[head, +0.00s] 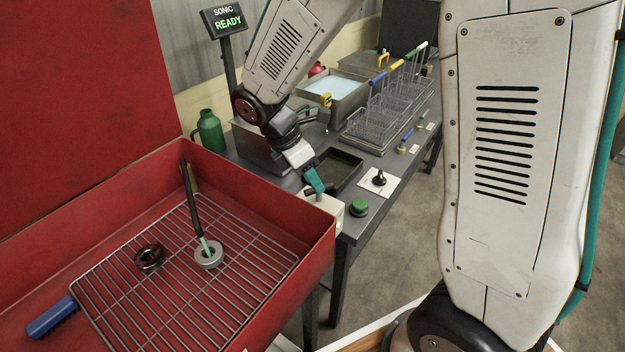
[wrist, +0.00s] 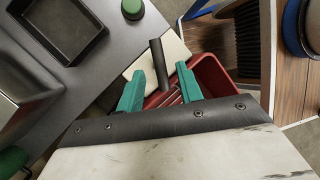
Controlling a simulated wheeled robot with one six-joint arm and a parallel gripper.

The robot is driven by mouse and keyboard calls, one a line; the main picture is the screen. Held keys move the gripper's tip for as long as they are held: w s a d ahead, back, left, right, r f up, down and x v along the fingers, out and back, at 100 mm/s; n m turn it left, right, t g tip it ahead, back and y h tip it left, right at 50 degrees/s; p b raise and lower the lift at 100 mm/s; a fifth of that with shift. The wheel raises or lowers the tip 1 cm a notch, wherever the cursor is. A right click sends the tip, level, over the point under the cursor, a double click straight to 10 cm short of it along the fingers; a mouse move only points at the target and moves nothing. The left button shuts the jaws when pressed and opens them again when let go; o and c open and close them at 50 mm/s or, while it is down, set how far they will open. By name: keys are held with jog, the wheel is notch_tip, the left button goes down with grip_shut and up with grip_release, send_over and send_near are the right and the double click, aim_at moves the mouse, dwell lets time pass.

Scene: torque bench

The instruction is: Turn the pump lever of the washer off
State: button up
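The washer is a red tub (head: 318,245) with a raised red lid (head: 80,90). A cream box (head: 328,208) sits at its right back corner, beside the bench. The pump lever (wrist: 160,65) is a dark bar standing out from that cream box in the wrist view. My gripper (wrist: 159,78) has teal fingers, spread apart, with the lever between their tips. I cannot tell whether either finger touches it. In the head view my gripper (head: 314,182) points down at the box, and the lever is mostly hidden.
A wire grid (head: 170,300) in the tub holds a steel ring (head: 208,256), a dark ring (head: 150,258) and a hose (head: 190,195). A blue brush (head: 52,318) lies at the left. The bench carries a green button (head: 359,207), a black tray (head: 347,165) and a black knob (head: 380,178).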

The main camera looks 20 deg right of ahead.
jog(key=shift+s+d+f, duration=0.15)
jog(key=shift+d+f, duration=0.05)
jog(key=shift+f, duration=0.35)
grip_shut()
jog(key=m, duration=0.2)
jog(key=m+g+y, duration=0.1)
jog(key=m, duration=0.2)
jog(key=shift+w+d+m+g+y, duration=0.25)
jog(key=shift+w+m+g+y, duration=0.05)
jog(key=shift+g, duration=0.1)
jog(key=m+y, duration=0.1)
jog(key=m, duration=0.3)
jog(key=m+g+y, duration=0.1)
jog(key=m, duration=0.1)
jog(key=shift+w+d+y, duration=0.15)
jog(key=shift+d+y, duration=0.15)
jog(key=shift+m, duration=0.3)
grip_release()
jog(key=shift+r, duration=0.1)
